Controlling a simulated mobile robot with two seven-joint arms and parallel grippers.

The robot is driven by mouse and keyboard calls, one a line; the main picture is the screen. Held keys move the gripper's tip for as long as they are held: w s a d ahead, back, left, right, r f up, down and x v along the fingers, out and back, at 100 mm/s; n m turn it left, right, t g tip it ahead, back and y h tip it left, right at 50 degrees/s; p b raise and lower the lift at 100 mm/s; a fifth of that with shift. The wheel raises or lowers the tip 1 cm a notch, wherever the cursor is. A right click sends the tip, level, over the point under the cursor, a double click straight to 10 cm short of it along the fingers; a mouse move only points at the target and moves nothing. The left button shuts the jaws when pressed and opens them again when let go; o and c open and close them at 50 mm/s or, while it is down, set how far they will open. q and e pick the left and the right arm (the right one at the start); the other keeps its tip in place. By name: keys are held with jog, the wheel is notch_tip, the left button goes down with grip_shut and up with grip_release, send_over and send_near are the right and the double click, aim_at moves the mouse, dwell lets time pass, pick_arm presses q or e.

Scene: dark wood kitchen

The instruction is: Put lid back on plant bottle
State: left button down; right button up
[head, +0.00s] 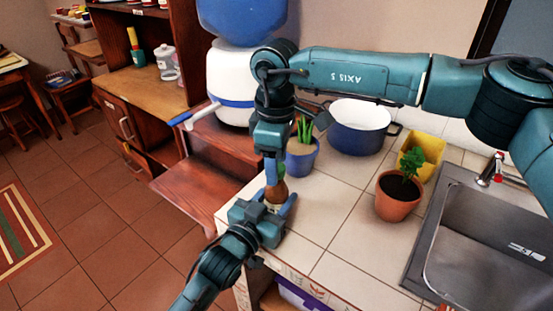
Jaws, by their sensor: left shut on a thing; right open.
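My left gripper (282,205) is the lower one, at the left front corner of the tiled counter, shut on a small brown bottle (277,192). The bottle stands roughly upright between its fingers, and its lower part is hidden by the gripper. My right gripper (277,172) hangs from above, pointing down, open, with its fingers at the bottle's top. The fingers cover the top, so I cannot tell whether a lid sits on it or whether they touch it. No separate lid shows clearly.
Behind the grippers stand a blue pot with a spiky plant (301,160) and a large blue-white pot (359,126). A terracotta pot (397,200), yellow container (432,148) and sink (490,240) are at right. The counter's middle front (325,225) is clear.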

jog(key=shift+r, duration=0.1)
jog(key=shift+r, duration=2.15)
jog(key=shift+c, duration=0.3)
